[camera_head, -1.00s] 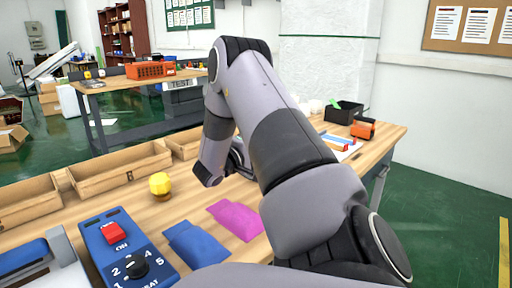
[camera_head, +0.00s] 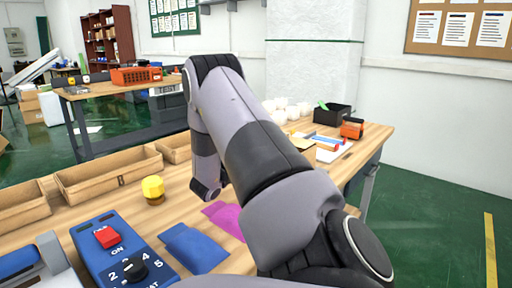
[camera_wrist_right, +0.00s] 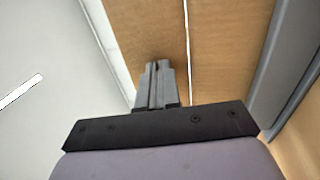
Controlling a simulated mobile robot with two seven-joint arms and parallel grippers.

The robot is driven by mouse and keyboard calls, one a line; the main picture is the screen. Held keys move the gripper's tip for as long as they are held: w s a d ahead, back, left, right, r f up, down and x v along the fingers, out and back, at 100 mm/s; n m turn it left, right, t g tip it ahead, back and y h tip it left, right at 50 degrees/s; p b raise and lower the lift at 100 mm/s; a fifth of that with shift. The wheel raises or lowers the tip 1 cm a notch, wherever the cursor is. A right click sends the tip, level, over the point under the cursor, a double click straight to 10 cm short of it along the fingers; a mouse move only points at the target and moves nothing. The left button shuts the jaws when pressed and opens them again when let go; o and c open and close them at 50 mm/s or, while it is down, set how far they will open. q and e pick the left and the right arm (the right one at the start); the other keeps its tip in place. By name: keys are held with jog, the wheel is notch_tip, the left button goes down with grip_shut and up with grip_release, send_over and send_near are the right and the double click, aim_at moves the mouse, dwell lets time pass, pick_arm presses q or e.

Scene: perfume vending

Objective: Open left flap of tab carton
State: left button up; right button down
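Brown cardboard-like panels (camera_wrist_right: 225,60) fill the middle of the right wrist view, split by a thin lengthwise seam. They may be the tab carton's flaps, but I cannot tell which is the left one. My right gripper (camera_wrist_right: 158,68) is in front of the panel left of the seam. Its fingers are together with nothing visible between them; I cannot tell whether they touch the panel. In the head view my right arm crosses the middle and its gripper is hidden. No tab carton can be made out there. My left gripper is not in view.
A blue control box (camera_head: 136,250) with a red button and dial stands at the front left. A yellow-topped object (camera_head: 153,188), blue pouch (camera_head: 195,248) and cardboard trays (camera_head: 108,182) lie nearby. A black bin (camera_head: 332,116) and orange object (camera_head: 352,128) stand at the far right.

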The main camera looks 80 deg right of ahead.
jog(key=c, duration=1.3)
grip_release()
jog(key=shift+a, duration=0.1)
jog(key=v, duration=0.7)
jog(key=shift+b, duration=0.4)
